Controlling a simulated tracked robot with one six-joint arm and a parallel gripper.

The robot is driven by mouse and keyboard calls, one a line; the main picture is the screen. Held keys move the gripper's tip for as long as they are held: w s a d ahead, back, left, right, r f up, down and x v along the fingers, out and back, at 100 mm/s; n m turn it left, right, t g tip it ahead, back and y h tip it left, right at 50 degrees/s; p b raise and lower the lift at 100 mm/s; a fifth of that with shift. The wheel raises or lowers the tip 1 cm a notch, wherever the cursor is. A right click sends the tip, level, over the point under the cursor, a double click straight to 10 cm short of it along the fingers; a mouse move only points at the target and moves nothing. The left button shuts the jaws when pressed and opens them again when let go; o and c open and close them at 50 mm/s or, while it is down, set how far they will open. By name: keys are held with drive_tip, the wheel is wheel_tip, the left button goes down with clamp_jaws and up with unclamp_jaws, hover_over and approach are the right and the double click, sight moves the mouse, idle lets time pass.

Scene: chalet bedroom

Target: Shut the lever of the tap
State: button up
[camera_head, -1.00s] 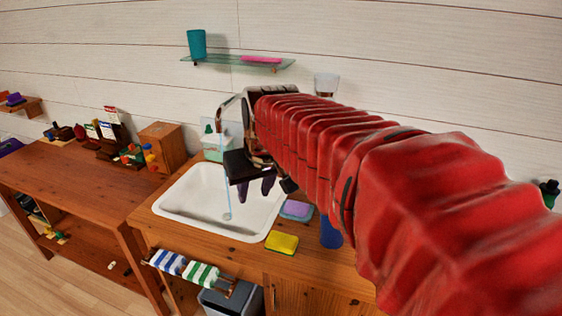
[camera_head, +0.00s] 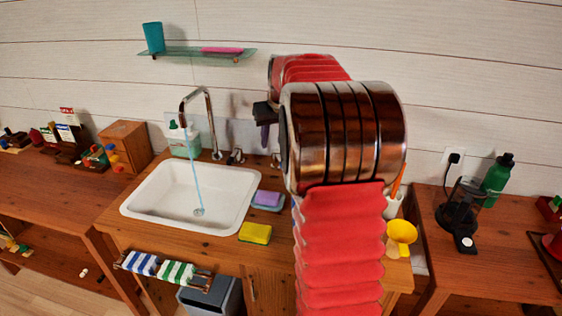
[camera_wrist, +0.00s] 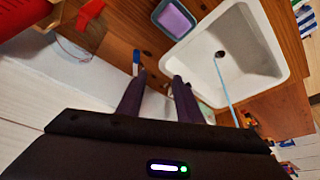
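The chrome tap (camera_head: 208,118) stands behind the white sink (camera_head: 135,207), and a thin blue stream of water (camera_head: 192,175) runs from its spout into the basin. Small metal fittings (camera_head: 236,156) sit at the tap's foot; I cannot tell the lever's exact position. My gripper (camera_head: 265,138) is to the right of the tap and above the counter, partly hidden by my arm. In the wrist view, the two dark fingers of my gripper (camera_wrist: 159,77) are apart with nothing held between them. The sink (camera_wrist: 262,30) and water (camera_wrist: 224,82) also show there.
A soap bottle (camera_head: 184,140) stands left of the tap. A purple sponge on a dish (camera_head: 267,199) and a yellow sponge (camera_head: 255,233) lie right of the sink. A glass shelf (camera_head: 190,52) is on the wall above. A yellow funnel-like item (camera_head: 401,234) is at the right.

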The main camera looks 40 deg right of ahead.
sight(279, 160)
drive_tip(key=d+f, duration=0.3)
drive_tip(key=d, duration=0.4)
drive_tip(key=shift+w+d+f, duration=0.15)
drive_tip(key=shift+w, duration=0.3)
drive_tip(key=x, duration=1.3)
drive_tip(key=shift+d+f, duration=0.1)
drive_tip(key=shift+f, duration=0.35)
drive_tip(key=shift+c, duration=0.5)
clamp_jaws()
